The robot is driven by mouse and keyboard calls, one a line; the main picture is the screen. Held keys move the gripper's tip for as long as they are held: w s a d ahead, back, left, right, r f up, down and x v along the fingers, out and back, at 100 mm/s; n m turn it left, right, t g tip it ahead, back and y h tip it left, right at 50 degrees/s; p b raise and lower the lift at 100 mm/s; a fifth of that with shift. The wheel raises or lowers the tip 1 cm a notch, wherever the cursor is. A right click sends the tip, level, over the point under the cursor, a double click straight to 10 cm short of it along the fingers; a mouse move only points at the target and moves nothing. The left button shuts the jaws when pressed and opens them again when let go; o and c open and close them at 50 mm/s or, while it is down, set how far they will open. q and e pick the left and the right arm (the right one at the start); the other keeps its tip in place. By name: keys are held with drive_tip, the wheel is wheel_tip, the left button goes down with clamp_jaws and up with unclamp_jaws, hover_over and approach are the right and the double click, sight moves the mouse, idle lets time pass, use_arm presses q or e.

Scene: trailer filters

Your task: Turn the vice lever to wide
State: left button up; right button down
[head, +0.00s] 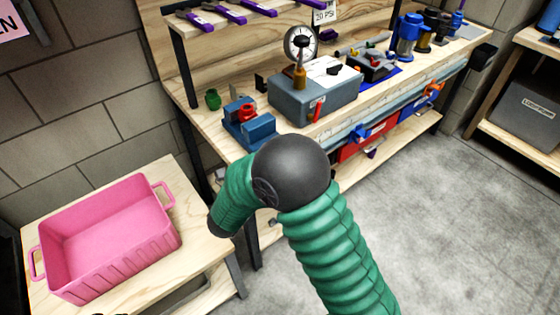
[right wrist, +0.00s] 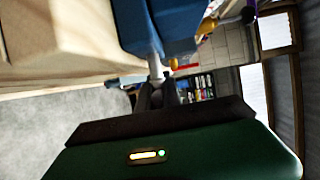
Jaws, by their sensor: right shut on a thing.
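The blue vice (head: 256,133) is fixed at the near left end of the workbench, with a small red thing at its jaws. In the right wrist view the blue vice body (right wrist: 165,22) fills the top middle. A grey metal vice lever (right wrist: 155,66) shows just below the body. My right gripper (right wrist: 157,92) is shut on the lever; its dark fingers meet at the bar. In the head view my green right arm bends in front of the bench and hides the gripper and lever. My left gripper is not in view.
A grey toolbox-like case (head: 318,98) stands right of the vice, with a gauge (head: 300,42) behind. A green cup (head: 213,99) stands behind the vice. A pink bin (head: 110,262) sits on the low wooden table (head: 190,265) at left. The concrete floor (head: 440,215) at right is clear.

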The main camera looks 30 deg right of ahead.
drive_tip(key=shift+s+f+b, duration=0.1)
drive_tip(key=shift+f+b, duration=0.2)
drive_tip(key=shift+b, duration=0.05)
idle(0.3)
drive_tip(key=c, duration=1.6)
unclamp_jaws()
drive_tip(key=shift+o, duration=0.4)
drive_tip(key=shift+r+h, duration=0.15)
drive_tip(key=shift+h, duration=0.15)
drive_tip(key=shift+a, duration=0.1)
drive_tip(key=p+v, duration=0.2)
drive_tip(key=v, duration=1.4)
drive_tip(key=shift+s+a, duration=0.3)
